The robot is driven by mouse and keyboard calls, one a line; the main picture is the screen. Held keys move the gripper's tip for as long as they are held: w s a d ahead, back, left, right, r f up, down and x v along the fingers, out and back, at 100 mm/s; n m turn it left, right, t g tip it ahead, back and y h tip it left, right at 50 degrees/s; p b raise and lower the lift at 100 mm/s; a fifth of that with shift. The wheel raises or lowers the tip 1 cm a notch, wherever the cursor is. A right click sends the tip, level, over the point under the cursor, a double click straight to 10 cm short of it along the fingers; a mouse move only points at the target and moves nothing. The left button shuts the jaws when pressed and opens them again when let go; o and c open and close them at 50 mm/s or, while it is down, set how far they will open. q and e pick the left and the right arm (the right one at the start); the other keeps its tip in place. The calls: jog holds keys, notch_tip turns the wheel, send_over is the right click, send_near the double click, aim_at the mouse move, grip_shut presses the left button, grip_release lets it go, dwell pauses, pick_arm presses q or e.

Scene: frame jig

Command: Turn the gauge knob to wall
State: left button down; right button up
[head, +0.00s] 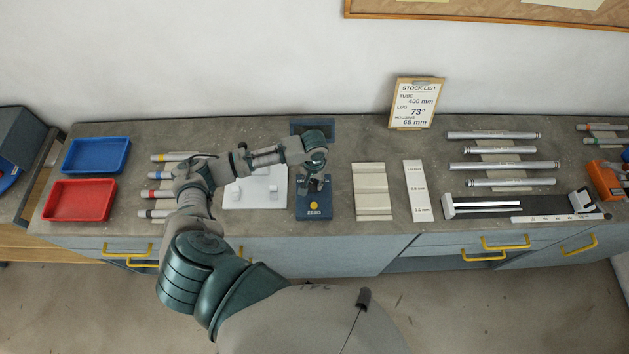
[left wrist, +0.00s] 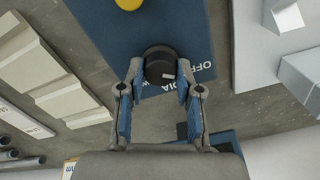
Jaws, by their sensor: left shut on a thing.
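The gauge is a blue block (head: 313,211) with a yellow button marked ZERO (head: 314,205), standing near the front of the counter. Its round black knob (left wrist: 158,62) shows in the left wrist view, with a small light mark on its near side. The lettering OFF and DIA is printed beside the knob; the rest of the lettering is hidden by a finger. My left gripper (head: 317,184) reaches down over the gauge. In the left wrist view its fingers (left wrist: 159,72) are shut on the knob from both sides. My right gripper is not in view.
A white board (head: 240,198) with small blocks lies left of the gauge, and a beige stepped block (head: 372,190) lies right of it. A dark blue-framed piece (head: 314,125) is behind. A stock list sign (head: 415,103) leans at the wall. Trays and tubes lie farther out.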

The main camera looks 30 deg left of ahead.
pick_arm(q)
jog(key=shift+m, duration=0.9)
jog(key=m, duration=0.3)
jog(key=shift+s, duration=0.1)
jog(key=m, duration=0.6)
jog(key=shift+m, duration=0.4)
jog(key=m, duration=1.2)
jog(key=shift+r, duration=0.1)
jog(key=c, duration=0.9)
grip_release()
jog(key=shift+o, duration=0.6)
jog(key=shift+a, duration=0.15)
